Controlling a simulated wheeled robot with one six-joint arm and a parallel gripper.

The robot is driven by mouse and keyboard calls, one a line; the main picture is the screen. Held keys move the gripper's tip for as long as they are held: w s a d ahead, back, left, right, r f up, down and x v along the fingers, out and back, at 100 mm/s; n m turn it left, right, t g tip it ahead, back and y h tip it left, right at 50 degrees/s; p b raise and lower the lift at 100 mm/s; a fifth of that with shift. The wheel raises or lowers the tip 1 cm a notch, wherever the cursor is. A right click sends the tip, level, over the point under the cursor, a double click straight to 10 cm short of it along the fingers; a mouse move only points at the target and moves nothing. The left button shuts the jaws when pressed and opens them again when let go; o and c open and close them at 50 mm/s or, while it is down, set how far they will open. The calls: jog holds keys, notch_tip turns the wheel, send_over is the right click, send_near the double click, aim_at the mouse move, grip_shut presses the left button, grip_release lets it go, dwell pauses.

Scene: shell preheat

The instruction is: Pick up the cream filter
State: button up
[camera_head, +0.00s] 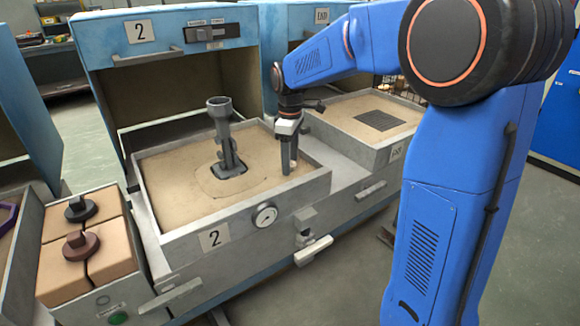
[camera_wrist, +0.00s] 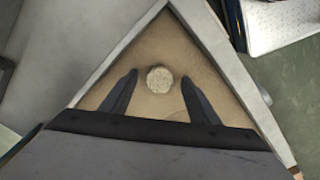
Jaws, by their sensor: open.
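The cream filter (camera_wrist: 159,79) is a small round, pale, speckled piece on the sand near a corner of the sand box, in the wrist view. My gripper (camera_wrist: 160,77) is open. Its two dark fingers lie on either side of the filter in the picture, with a gap to each. I cannot tell how high the fingers are above it. In the head view my gripper (camera_head: 289,170) points down over the right part of the sand box marked 2 (camera_head: 215,241). I cannot make out the filter there.
A grey mould with a tall funnel (camera_head: 219,112) stands in the sand left of my gripper. The box's raised metal rim surrounds the sand. A second sand bed with a dark grate (camera_head: 377,121) is at right. Tan blocks with dark knobs (camera_head: 80,245) stand at left.

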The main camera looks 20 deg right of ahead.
jog(key=c, duration=1.1)
